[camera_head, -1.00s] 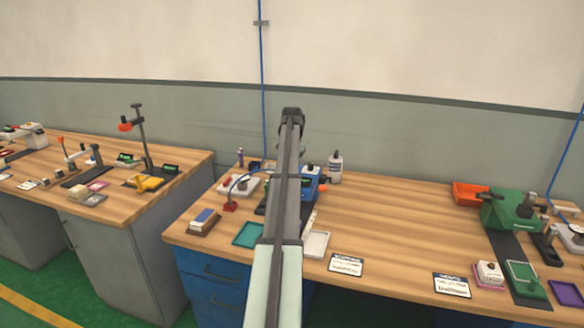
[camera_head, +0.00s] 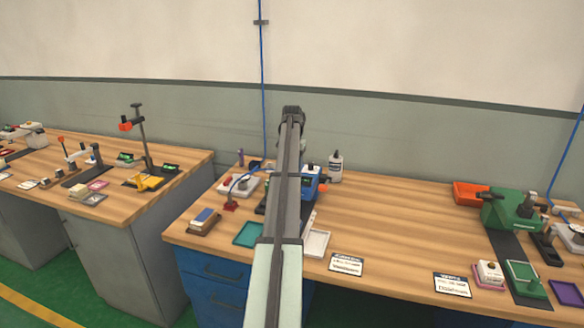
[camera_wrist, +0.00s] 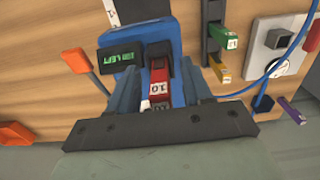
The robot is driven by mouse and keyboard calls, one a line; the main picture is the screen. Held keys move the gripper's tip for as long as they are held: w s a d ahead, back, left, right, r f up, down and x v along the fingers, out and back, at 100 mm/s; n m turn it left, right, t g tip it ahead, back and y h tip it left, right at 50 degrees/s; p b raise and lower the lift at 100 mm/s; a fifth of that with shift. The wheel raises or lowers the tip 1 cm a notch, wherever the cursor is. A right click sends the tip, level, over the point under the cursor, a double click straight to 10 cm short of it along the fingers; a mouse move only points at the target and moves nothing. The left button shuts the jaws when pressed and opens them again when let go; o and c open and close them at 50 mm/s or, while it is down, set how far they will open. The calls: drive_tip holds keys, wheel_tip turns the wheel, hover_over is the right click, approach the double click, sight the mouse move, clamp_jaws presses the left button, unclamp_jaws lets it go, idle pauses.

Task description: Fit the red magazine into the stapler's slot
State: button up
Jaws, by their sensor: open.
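The blue stapler (camera_wrist: 150,32) lies in the upper middle of the wrist view, with a lit green display on its left. In the head view its blue body (camera_head: 312,188) shows only partly, behind my arm. The red magazine (camera_wrist: 158,92), with a white label reading 10, lies lengthwise in line with the stapler's dark opening. Its far end is at or inside that opening; I cannot tell how deep it sits. My gripper (camera_wrist: 159,70) is open, with one finger on each side of the magazine. Its fingertips are hidden in the head view.
A dark holder with green (camera_wrist: 225,38) and yellow (camera_wrist: 222,72) pieces is right of the stapler. A grey box (camera_wrist: 275,40) with a blue cable stands farther right. An orange-tipped lever (camera_wrist: 76,60) is on the left. The wooden bench (camera_head: 410,215) is clear toward the green machine (camera_head: 512,212).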

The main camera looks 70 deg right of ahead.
wheel_tip(320, 180, up, 12)
drive_tip(key=shift+d+f, duration=0.15)
idle(0.7)
